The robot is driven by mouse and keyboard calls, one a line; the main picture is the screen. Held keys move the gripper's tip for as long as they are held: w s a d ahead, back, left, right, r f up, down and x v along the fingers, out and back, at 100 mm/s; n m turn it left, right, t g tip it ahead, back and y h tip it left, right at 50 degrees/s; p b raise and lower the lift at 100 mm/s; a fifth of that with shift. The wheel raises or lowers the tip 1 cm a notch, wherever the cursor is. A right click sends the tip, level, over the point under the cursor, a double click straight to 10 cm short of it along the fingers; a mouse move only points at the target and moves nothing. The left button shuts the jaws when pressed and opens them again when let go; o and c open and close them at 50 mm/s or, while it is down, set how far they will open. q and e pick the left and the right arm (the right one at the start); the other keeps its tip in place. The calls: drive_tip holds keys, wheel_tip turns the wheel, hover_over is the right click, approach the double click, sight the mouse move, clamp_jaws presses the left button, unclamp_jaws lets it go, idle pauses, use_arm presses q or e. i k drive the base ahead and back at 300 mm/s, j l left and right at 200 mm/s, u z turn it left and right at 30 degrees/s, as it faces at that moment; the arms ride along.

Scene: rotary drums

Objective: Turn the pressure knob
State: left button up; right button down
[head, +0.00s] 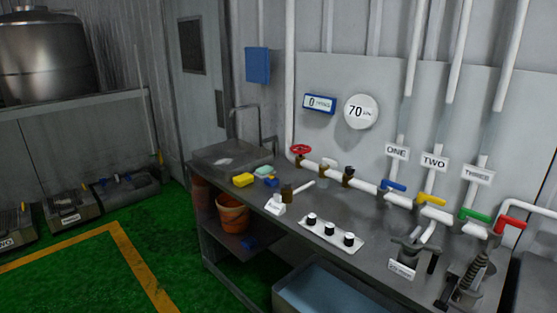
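A light panel (331,234) with three black-and-white knobs lies on the grey workbench. The knobs are a left one (310,219), a middle one (329,228) and a right one (349,239). I cannot read any label that tells which is the pressure knob. On the wall above are a round white gauge (361,112) reading 70 and a blue-framed display (319,103) reading 0. Neither of my grippers shows in the head view.
White pipes with blue (393,186), yellow (431,198), green (474,214) and red (510,224) handles run along the bench's back. Dark hand tools (467,280) stand at its right. A sink (231,158) and sponges sit left. Green floor lies open at left.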

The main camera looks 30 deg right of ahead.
sight(349, 169)
drive_tip(key=i+z, duration=0.15)
drive_tip(key=i, duration=0.35)
drive_tip(key=i+j+z, duration=0.1)
drive_tip(key=i, duration=0.4)
drive_tip(key=i+j+z, duration=0.15)
drive_tip(key=i+j, duration=0.15)
drive_tip(key=i, duration=0.2)
drive_tip(key=i+z, duration=0.2)
drive_tip(key=z, duration=0.25)
drive_tip(key=i+j+z, duration=0.15)
drive_tip(key=z, duration=0.3)
drive_tip(key=i+j+z, duration=0.2)
drive_tip(key=z, duration=0.3)
drive_tip(key=i+j+z, duration=0.15)
drive_tip(key=z, duration=0.3)
drive_tip(key=i+j+z, duration=0.1)
drive_tip(key=j+z, duration=0.6)
drive_tip(key=z, duration=0.2)
